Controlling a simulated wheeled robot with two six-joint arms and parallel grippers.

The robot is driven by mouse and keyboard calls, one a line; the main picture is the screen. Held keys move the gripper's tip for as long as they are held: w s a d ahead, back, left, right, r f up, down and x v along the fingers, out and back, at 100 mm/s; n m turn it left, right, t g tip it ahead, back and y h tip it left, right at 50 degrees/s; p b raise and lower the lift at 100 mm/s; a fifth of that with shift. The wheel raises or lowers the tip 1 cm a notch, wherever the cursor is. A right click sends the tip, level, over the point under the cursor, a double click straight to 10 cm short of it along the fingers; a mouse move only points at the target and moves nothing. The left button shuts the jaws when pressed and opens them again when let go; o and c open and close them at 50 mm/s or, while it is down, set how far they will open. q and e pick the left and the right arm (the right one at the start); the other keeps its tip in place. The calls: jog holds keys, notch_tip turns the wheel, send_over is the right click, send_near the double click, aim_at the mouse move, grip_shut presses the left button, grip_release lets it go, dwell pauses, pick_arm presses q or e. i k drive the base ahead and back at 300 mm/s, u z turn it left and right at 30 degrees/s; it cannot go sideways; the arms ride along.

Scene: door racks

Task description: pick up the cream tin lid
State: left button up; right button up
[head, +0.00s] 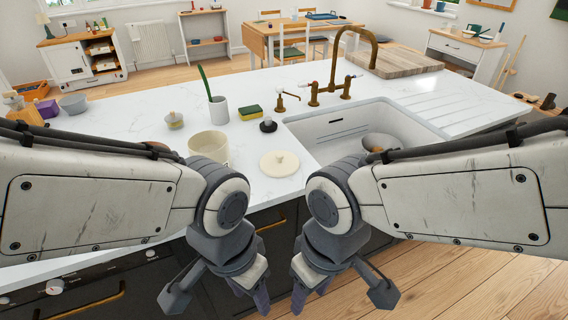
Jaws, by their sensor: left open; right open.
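The cream tin lid (279,164), round with a small knob on top, lies flat on the white marble worktop, left of the sink. An open cream tin (208,147) stands to its left, partly hidden by my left arm. My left gripper (218,297) is open and empty, low in front of the counter, nearer to me than the lid. My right gripper (342,297) is open and empty, also low in front of the counter, to the right of the left one. Neither gripper touches the lid.
A white sink (345,130) with a bowl in it lies right of the lid, behind it a brass tap (335,75). A dark round item (268,126), a sponge (250,113) and a white pot (218,109) stand behind the lid. The counter's front edge lies between grippers and lid.

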aim_at(278, 163)
jog(key=z, duration=0.3)
jog(key=i, duration=1.15)
jog(key=u, duration=0.5)
